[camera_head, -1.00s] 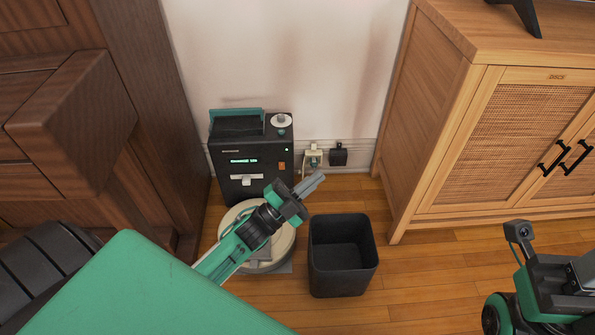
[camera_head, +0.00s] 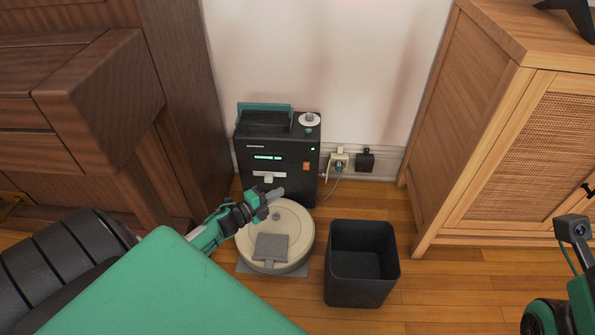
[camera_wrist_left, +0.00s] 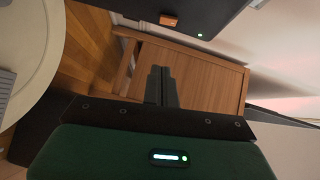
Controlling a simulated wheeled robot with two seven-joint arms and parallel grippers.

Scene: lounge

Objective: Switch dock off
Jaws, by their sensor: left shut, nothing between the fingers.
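The dock (camera_head: 285,183) is a black box against the wall, with a teal handle, a lit green display (camera_head: 268,157) and a small green light. An orange switch (camera_head: 306,166) sits on the right of its front face. In the left wrist view the orange switch (camera_wrist_left: 168,20) shows at the top, beyond my fingertips. A round cream robot vacuum (camera_head: 298,222) sits on the floor plate before the dock. My left gripper (camera_head: 274,194) is shut and empty, in front of the dock's lower front, apart from the switch. My right arm shows at the right edge, its fingers out of frame.
A black open bin (camera_head: 362,262) stands right of the vacuum. A wall outlet with plugs (camera_head: 340,160) is right of the dock. A dark wooden cabinet (camera_head: 175,100) stands left and a cane-front cabinet (camera_head: 480,130) right. Some wood floor between is clear.

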